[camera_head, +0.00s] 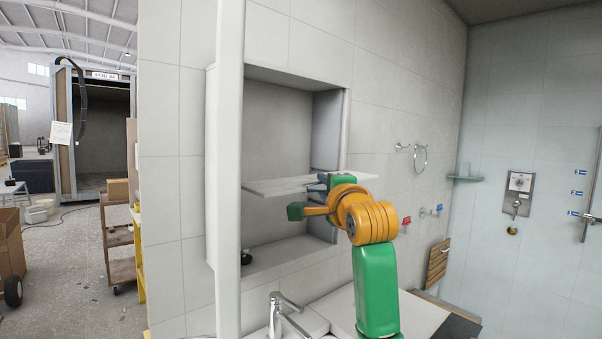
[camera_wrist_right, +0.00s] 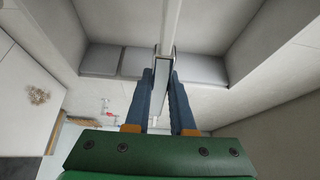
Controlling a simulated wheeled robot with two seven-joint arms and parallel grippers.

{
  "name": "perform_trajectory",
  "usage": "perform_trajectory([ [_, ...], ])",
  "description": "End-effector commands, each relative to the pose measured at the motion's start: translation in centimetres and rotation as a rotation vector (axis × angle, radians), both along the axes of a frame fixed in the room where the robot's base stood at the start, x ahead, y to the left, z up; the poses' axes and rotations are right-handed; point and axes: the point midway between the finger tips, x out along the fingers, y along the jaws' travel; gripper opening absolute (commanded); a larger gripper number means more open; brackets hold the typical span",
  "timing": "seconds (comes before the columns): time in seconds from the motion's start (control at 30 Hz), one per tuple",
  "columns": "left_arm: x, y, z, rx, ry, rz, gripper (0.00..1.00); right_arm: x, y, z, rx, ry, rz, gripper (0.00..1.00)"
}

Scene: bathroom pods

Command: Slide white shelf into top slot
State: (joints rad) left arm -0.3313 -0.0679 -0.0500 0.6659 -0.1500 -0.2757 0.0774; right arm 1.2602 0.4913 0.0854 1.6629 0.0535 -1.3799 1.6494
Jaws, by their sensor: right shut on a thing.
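The white shelf (camera_head: 275,186) is a thin flat board, roughly level, at mid-height across the opening of the wall niche (camera_head: 212,160). Its right end sticks out in front of the niche's right side. My right gripper (camera_head: 322,183) is shut on the shelf's front edge; the hand and wrist partly cover it. In the right wrist view the shelf (camera_wrist_right: 171,28) shows edge-on between the two fingertips of the right gripper (camera_wrist_right: 164,58). The slots inside the niche cannot be made out. My left gripper is not in view.
A white upright post (camera_head: 229,120) stands in front of the niche's left side. A faucet (camera_head: 283,310) and pale counter (camera_head: 415,312) are below. A towel ring (camera_head: 420,158) and red and blue valve handles (camera_head: 406,221) are on the wall to the right. The niche's upper space looks empty.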

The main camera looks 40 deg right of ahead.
Motion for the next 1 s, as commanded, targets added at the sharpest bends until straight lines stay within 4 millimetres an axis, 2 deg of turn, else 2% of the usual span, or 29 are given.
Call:
perform_trajectory([
  [0.03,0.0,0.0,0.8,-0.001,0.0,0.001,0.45,0.5,0.0,0.5,0.003,-0.001,0.0,0.0],
  [0.1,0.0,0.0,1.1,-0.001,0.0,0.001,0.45,1.0,-0.1,0.4,0.006,-0.004,-0.004,0.0],
  [0.3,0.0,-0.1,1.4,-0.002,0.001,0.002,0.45,1.8,-0.2,0.3,0.009,-0.01,-0.007,0.0],
  [1.0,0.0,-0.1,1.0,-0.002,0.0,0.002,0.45,1.8,-0.4,-0.5,0.021,0.0,0.004,0.0],
])
